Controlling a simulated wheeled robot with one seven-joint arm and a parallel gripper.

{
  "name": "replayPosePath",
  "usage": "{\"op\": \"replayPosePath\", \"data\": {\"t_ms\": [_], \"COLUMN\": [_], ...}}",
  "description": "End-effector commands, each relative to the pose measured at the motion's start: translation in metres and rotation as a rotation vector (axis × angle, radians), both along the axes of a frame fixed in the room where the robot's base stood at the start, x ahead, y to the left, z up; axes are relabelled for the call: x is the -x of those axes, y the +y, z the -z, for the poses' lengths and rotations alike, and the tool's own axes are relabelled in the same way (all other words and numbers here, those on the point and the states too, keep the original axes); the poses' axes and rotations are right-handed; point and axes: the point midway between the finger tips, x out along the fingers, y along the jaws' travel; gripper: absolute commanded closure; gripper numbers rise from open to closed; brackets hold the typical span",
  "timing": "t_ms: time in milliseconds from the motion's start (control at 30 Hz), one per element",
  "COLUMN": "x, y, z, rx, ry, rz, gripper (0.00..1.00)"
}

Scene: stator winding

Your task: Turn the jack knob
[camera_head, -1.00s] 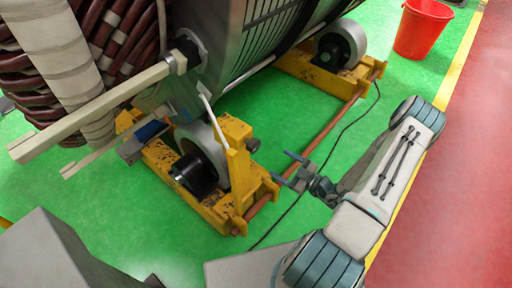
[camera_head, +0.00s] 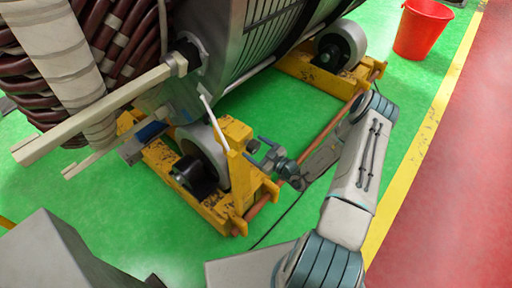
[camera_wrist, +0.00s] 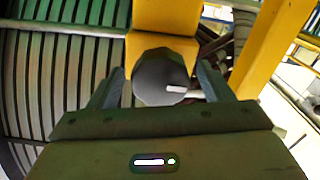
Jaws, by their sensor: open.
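The jack knob (camera_wrist: 158,80) is a dark grey round knob with a pale bar across its face, on a yellow jack block (camera_wrist: 160,49) in the wrist view. My gripper (camera_head: 258,152) is open at the right side of the yellow jack stand (camera_head: 236,133) in the head view. In the wrist view its two fingers stand on either side of the knob, with no clear contact. In the head view the knob is mostly hidden by the fingers.
The large stator (camera_head: 262,35) rests above the yellow roller stands. A black-and-white roller (camera_head: 202,160) sits left of the jack. A copper-coloured rod (camera_head: 325,131) runs between the stands. A red bucket (camera_head: 422,30) stands far right. Green floor is open around them.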

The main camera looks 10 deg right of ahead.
Motion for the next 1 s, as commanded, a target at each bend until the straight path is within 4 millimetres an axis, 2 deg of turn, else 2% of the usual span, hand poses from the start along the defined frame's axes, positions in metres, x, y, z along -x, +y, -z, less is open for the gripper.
{"op": "replayPosePath", "data": {"t_ms": [333, 500, 767, 1000], "x": [-0.0032, -0.0031, -0.0031, -0.0034], "y": [0.0023, 0.0021, 0.0016, 0.0008], "z": [0.0001, 0.0001, 0.0, 0.0], "rx": [0.0, 0.0, 0.01, 0.087], "ry": [0.0, 0.0, -0.008, -0.063], "rz": [0.0, 0.0, 0.001, 0.002], "gripper": [0.27, 0.72, 0.71, 0.71]}}
